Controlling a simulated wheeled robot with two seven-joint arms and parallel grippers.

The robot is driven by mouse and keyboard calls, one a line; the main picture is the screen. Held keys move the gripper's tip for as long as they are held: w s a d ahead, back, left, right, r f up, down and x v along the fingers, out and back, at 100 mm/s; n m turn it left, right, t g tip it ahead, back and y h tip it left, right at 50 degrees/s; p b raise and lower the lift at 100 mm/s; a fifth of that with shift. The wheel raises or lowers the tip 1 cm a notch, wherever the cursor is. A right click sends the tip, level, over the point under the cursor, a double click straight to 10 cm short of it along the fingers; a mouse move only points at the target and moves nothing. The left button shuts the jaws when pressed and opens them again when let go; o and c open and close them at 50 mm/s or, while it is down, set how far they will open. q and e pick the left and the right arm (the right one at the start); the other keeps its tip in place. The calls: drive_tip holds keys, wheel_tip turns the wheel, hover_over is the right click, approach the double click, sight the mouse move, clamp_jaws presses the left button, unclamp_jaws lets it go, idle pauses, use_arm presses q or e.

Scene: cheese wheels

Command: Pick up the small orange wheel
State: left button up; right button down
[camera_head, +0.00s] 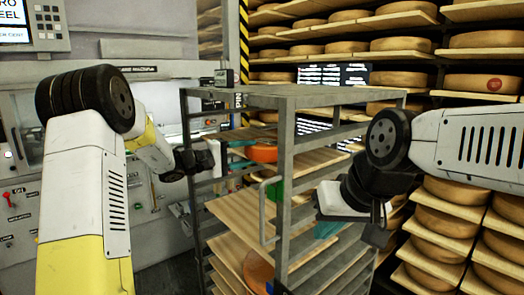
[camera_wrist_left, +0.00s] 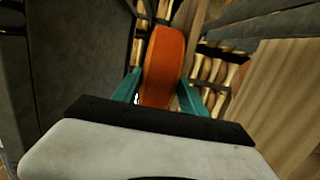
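An orange wheel (camera_head: 263,153) is in the upper part of the grey rack, behind its front post. In the left wrist view the wheel (camera_wrist_left: 163,62) appears edge-on between the two teal fingers of my left gripper (camera_wrist_left: 158,88). The fingertips lie close against both sides of it, with gaps nearer the palm; I cannot tell whether they press on it. In the head view, my left gripper (camera_head: 240,154) reaches into the rack from the left. My right gripper (camera_head: 325,231) is at the rack's right side, its teal fingers partly hidden and no held object visible.
The grey metal rack (camera_head: 286,98) has wooden boards (camera_head: 241,216), posts and a handle close to my grippers. A green item (camera_head: 275,190) and a larger orange-brown wheel (camera_head: 258,271) are lower in it. Shelves of cheese wheels (camera_head: 443,221) stand behind; a machine (camera_head: 165,92) stands left.

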use_arm(q)
clamp_jaws()
drive_tip(key=shift+r, duration=0.15)
drive_tip(key=shift+r, duration=0.1)
